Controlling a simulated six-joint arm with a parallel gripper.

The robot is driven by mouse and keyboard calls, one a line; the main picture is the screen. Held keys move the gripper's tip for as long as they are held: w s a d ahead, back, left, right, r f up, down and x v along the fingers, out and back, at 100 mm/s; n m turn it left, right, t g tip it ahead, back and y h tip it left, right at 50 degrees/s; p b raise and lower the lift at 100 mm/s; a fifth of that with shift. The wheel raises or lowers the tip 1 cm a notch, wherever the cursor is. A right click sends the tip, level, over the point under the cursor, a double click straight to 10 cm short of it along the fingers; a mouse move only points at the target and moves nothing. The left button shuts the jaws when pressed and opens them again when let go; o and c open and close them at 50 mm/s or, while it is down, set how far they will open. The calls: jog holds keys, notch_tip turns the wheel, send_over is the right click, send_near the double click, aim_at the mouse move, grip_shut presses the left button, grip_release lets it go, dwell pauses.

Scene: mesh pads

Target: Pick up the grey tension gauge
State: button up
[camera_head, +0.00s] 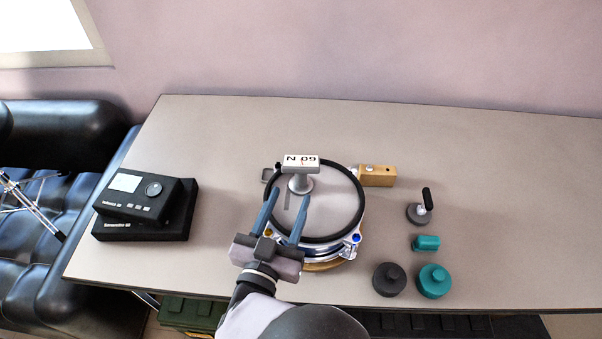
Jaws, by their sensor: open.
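The grey tension gauge (300,184) stands upright inside a black ring, its white display plate on top reading upside down as "60 N". My gripper (288,217) reaches in from the front, with two blue fingers pointing toward the gauge. The fingers are open, with a gap between them and nothing held. The fingertips look close to the gauge's round base, but I cannot tell whether they touch it. The black ring (363,205) lies on a shiny metal frame (340,248), whose front left part is hidden by my gripper.
A tan block (378,176) sits right of the ring. Further right are a grey piece with a black handle (419,212), a small teal cylinder (426,243), a dark weight (389,279) and a teal weight (434,281). A black device (146,200) is at left. The table's (520,180) far right is clear.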

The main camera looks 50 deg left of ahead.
aim_at(299, 178)
jog(key=shift+p+x, duration=0.55)
jog(key=shift+x, duration=2.3)
jog(key=shift+w+d, duration=0.1)
grip_shut()
jog(key=shift+r, duration=0.15)
